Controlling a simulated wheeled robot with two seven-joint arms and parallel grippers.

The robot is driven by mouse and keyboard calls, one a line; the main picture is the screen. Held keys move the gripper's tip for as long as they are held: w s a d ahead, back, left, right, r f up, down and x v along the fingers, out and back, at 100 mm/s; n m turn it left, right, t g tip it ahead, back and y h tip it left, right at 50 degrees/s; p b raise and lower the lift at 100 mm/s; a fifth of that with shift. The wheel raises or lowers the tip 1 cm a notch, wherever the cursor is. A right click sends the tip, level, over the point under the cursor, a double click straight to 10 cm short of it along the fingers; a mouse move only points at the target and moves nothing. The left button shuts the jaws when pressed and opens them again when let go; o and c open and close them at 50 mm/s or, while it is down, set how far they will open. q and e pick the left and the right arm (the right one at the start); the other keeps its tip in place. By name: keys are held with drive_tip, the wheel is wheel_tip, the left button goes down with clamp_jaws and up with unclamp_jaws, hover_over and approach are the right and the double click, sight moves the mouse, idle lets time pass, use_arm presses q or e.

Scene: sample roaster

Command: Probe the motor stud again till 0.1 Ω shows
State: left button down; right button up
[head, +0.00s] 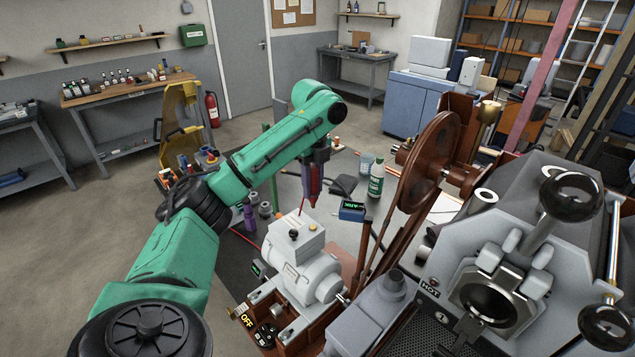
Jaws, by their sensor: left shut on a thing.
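The grey motor (306,276) sits low in the middle of the head view, with a pale terminal box (296,241) on top. A small dark stud or knob (293,234) shows on that box. My left gripper (314,178) hangs above and behind the box, shut on a dark red probe (314,188) that points down. A thin red line shows just left of the probe's lower end. I cannot tell whether the probe touches anything; it appears apart from the stud. A blue meter (352,211) stands right of the probe; its green reading is too small to read. My right gripper is out of view.
A green bottle (376,181) and a clear cup (366,164) stand behind the meter. A large brown flywheel (429,162) and the grey roaster (520,260) crowd the right.

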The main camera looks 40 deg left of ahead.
sight(313, 203)
use_arm(q)
drive_tip(key=shift+s+r, duration=0.2)
drive_tip(key=shift+s, duration=0.15)
drive_tip(key=shift+s+f, duration=0.15)
drive_tip(key=shift+f, duration=0.1)
drive_tip(key=f+b, duration=0.1)
drive_tip(key=f, duration=0.1)
drive_tip(key=w+f+b, duration=0.1)
drive_tip(key=f, duration=0.1)
drive_tip(key=shift+w+f, duration=0.1)
drive_tip(key=shift+f, duration=0.2)
drive_tip(key=shift+s+f, duration=0.2)
drive_tip(key=shift+f, duration=0.3)
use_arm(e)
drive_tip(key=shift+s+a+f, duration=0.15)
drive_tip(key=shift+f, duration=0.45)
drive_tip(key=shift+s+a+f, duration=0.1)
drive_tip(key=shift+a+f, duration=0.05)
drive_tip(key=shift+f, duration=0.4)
use_arm(q)
drive_tip(key=shift+r+p, duration=0.15)
drive_tip(key=shift+p, duration=0.25)
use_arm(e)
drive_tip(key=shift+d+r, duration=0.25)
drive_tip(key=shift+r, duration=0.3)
